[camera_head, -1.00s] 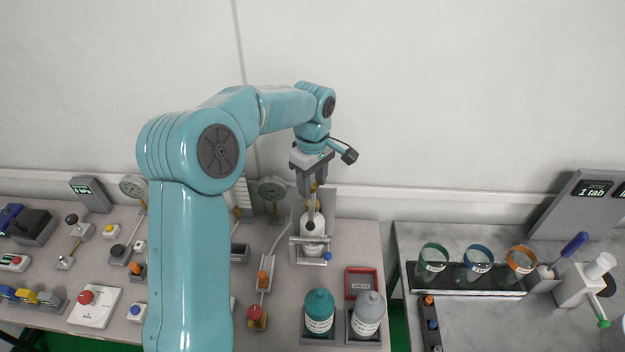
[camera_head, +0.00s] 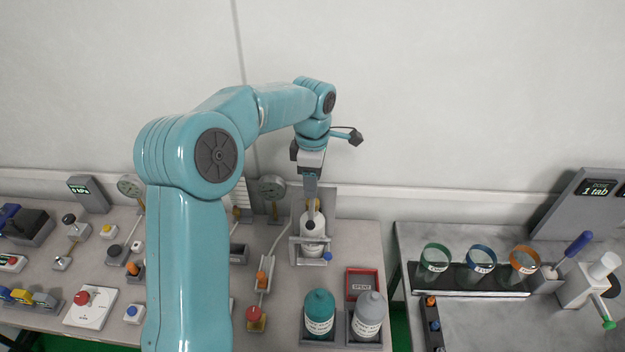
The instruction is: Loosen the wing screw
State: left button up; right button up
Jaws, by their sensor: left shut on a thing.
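My left gripper (camera_head: 311,208) points down over the grey stand (camera_head: 328,208) near the back wall. It is shut at the top of the fixture there, above a white bottle (camera_head: 312,228) held in the stand. A small brass-coloured part (camera_head: 317,204) shows at the fingertips; it looks like the wing screw, mostly hidden by the fingers. My right gripper is not in view.
A teal bottle (camera_head: 319,312) and a grey bottle (camera_head: 369,315) stand in front, by a red-framed tray (camera_head: 362,283). Gauges, switches and buttons crowd the left of the bench. The right table (camera_head: 480,325) holds several coloured-rim cups in a rack.

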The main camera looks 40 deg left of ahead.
pick_arm(q)
jog(key=shift+n, duration=0.6)
jog(key=o, duration=1.1)
jog(key=shift+c, duration=0.2)
jog(key=shift+r, duration=0.45)
notch_tip(320, 180, up, 16)
jog(key=p, duration=0.1)
jog(key=shift+f+p, duration=0.25)
jog(key=shift+p, duration=0.1)
jog(key=shift+s+f, duration=0.1)
